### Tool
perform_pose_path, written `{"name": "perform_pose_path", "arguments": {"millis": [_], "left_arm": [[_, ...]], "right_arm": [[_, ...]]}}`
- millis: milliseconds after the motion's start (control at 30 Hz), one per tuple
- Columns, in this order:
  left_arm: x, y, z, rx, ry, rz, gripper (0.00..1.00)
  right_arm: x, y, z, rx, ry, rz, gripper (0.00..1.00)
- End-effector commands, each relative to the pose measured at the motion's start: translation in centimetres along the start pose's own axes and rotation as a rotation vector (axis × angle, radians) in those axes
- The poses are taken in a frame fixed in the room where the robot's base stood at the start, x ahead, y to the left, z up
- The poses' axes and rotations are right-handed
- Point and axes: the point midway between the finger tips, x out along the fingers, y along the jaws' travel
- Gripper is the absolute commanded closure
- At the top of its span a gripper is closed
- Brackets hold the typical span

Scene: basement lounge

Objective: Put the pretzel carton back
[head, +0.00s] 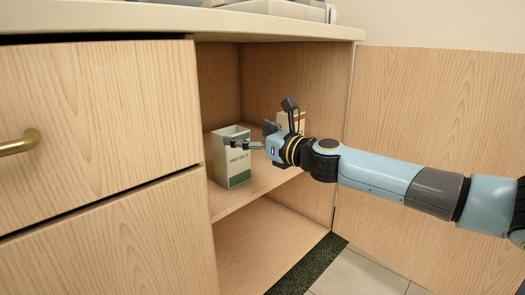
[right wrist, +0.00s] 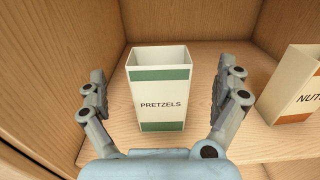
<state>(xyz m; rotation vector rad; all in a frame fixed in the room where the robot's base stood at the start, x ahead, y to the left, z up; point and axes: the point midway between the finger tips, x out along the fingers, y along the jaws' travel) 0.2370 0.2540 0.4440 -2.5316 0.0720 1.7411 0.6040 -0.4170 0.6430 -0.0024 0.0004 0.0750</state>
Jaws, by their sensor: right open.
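The pretzel carton (head: 236,168) is an open-topped white and green box. It stands upright on the middle shelf of the open cabinet bay, near the left side. In the right wrist view the carton (right wrist: 161,105) faces me with its "PRETZELS" label. My right gripper (head: 261,124) is open at the shelf. In the wrist view its fingers are spread to the left and right of the carton, with a visible gap on each side. In the head view one finger overlaps the carton's upper right part. My left gripper is in neither view.
A nuts carton (right wrist: 302,92) stands to the right on the same shelf (right wrist: 235,60), partly hidden behind my gripper in the head view (head: 298,119). Closed drawers (head: 95,110) are left of the bay. A countertop (head: 190,22) lies above. The lower compartment (head: 262,245) looks empty.

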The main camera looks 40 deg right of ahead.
Motion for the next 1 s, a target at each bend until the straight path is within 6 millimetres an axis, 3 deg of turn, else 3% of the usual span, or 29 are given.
{"name": "perform_pose_path", "arguments": {"millis": [33, 300, 567, 667, 767, 900, 1000], "left_arm": [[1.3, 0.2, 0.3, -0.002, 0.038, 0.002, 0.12], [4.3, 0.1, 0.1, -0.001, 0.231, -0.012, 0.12], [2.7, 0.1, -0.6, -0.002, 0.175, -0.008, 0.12], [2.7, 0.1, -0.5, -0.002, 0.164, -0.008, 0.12], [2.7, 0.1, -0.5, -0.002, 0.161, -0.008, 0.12], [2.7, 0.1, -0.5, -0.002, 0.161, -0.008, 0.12], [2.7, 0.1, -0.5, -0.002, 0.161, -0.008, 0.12]], "right_arm": [[-0.9, 0.3, -1.6, -0.005, 0.016, 0.008, 0.0], [-2.9, 0.2, -0.6, -0.001, 0.007, 0.005, 0.0], [-5.1, 0.2, -0.1, -0.005, 0.002, 0.005, 0.0], [-6.1, 1.9, -1.3, -0.102, 0.017, 0.044, 0.0], [-8.6, 6.4, -4.3, -0.386, 0.048, 0.154, 0.0], [-14.6, 14.7, -10.3, -1.062, 0.072, 0.406, 0.0], [-19.7, 18.9, -14.7, -1.596, 0.07, 0.619, 0.0]]}}
